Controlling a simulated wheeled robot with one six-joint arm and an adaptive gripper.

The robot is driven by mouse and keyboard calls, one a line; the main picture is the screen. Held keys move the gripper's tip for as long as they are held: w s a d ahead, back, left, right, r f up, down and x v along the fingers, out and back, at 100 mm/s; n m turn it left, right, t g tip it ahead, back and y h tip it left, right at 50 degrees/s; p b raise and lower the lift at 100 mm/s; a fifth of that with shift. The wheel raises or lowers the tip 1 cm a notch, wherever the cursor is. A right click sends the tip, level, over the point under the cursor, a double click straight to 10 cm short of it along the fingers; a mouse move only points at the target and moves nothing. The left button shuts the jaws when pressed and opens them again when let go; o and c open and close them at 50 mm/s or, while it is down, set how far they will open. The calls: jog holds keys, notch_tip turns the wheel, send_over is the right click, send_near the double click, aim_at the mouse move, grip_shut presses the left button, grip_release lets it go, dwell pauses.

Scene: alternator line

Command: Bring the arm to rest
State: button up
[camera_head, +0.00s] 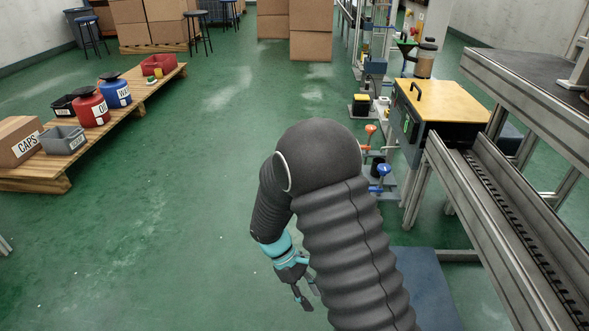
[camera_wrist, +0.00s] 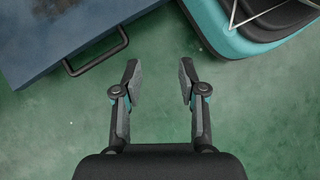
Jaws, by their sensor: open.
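My gripper (camera_head: 305,293) hangs low at the end of my dark, ribbed arm in the head view. The arm is bent, with the gripper pointing down over the green floor. In the wrist view my gripper (camera_wrist: 160,80) shows two fingers spread apart with nothing between them. Only green floor lies behind the gap. Part of the gripper is hidden by the arm in the head view.
A conveyor frame (camera_head: 500,215) and a yellow-topped bench (camera_head: 447,101) stand at right. A wooden pallet (camera_head: 48,178) with containers is at left. A dark blue surface with a handle (camera_wrist: 75,40) is near my gripper. The floor at centre left is clear.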

jog(key=s+d+r+m+t+y+p, duration=0.2)
jog(key=s+d+r+m+t, duration=0.1)
jog(key=r, duration=1)
jog(key=s+d+r+m+t+y+p, duration=0.2)
jog(key=s+d+r+m+t+p, duration=0.1)
jog(key=r, duration=0.9)
jog(key=s+d+r+m+t+y+p, duration=0.2)
jog(key=s+d+r+m+t, duration=0.2)
jog(key=r, duration=0.9)
jog(key=s+d+m, duration=0.1)
jog(key=s+m, duration=0.1)
jog(key=s, duration=0.1)
jog(key=shift+s+d+r+p, duration=0.2)
jog(key=shift+d+r+p, duration=0.1)
jog(key=shift+d+p, duration=0.1)
